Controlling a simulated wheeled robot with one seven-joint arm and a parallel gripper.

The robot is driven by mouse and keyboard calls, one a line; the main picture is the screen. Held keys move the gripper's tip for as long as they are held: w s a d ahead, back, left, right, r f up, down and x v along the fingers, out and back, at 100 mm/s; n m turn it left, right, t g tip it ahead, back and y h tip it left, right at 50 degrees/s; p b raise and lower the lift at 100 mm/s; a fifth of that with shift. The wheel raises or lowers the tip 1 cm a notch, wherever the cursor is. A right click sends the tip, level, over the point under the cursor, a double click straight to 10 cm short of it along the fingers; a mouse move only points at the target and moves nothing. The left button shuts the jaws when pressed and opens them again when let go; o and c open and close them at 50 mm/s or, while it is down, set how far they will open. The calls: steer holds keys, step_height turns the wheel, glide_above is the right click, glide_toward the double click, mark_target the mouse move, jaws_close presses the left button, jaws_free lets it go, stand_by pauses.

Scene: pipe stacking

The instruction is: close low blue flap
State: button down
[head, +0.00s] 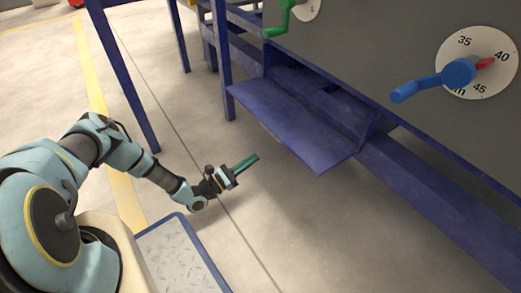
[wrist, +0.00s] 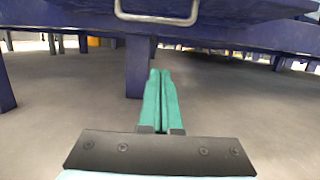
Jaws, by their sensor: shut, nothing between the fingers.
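The low blue flap (head: 297,125) hangs open, folded outward and down from a blue compartment under the grey machine in the head view. In the wrist view the blue panel at the top edge (wrist: 240,8) appears to be its underside, with a metal handle (wrist: 157,18) below it. My gripper (head: 252,158) is shut and empty, with its green fingers together. It is left of the flap and lower, apart from it. In the wrist view the fingertips (wrist: 160,75) point forward beneath the panel.
Blue frame legs (head: 222,70) stand behind the flap. A blue beam (head: 430,200) runs along the machine's base to the right. A dial with a blue handle (head: 458,73) and a green crank (head: 283,18) are on the machine above. The floor around my gripper is clear.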

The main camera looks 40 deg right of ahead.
steer(key=b+x, duration=0.4)
steer(key=x, duration=0.6)
steer(key=shift+a+r, duration=0.55)
steer(key=shift+r, duration=0.3)
steer(key=shift+a+r, duration=0.55)
steer(key=shift+r, duration=0.25)
steer(key=shift+a+r+y+p, duration=0.15)
steer(key=shift+r+y+p, duration=0.3)
steer(key=shift+p, duration=0.6)
